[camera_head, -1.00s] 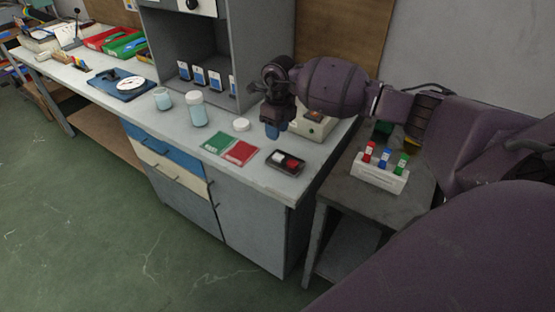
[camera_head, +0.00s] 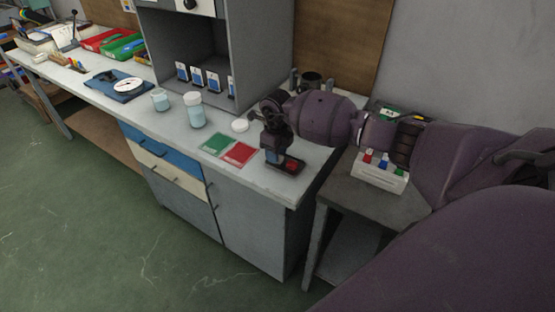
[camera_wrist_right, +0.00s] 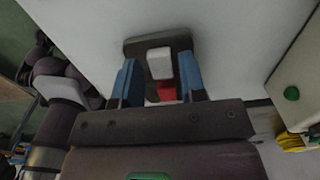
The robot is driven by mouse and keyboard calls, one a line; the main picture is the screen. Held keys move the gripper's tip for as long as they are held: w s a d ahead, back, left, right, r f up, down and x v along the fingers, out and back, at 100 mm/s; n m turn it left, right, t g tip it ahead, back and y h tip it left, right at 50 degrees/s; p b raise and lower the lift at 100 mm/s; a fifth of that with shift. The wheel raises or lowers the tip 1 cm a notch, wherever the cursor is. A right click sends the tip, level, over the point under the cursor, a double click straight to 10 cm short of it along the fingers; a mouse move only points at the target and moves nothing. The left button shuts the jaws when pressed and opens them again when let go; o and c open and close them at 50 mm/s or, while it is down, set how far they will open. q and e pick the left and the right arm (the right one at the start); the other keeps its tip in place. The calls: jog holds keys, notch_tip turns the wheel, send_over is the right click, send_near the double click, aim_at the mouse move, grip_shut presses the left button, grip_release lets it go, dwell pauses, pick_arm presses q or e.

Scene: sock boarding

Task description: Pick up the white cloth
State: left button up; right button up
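The white cloth (camera_wrist_right: 160,63) shows as a small folded white piece in a dark tray (camera_wrist_right: 133,44), with a red piece (camera_wrist_right: 167,91) beside it. In the head view the tray (camera_head: 299,167) is on the bench, the red piece (camera_head: 291,167) shows in it, and the white cloth is hidden behind my right gripper (camera_head: 273,160). In the right wrist view my right gripper (camera_wrist_right: 157,76) is open, its blue fingers apart on either side of the white and red pieces, gripping nothing. My left gripper is not in view.
Green (camera_head: 217,145) and red (camera_head: 239,154) cards lie left of the tray. A white round lid (camera_head: 240,125) and two jars (camera_head: 196,112) stand farther back. A white rack (camera_head: 380,179) with coloured-capped items is on the side table. A pale box with a green button (camera_wrist_right: 300,85) is close at right.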

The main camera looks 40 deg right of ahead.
jog(key=shift+f, duration=0.55)
jog(key=shift+c, duration=0.3)
jog(key=c, duration=0.6)
jog(key=shift+r, duration=0.15)
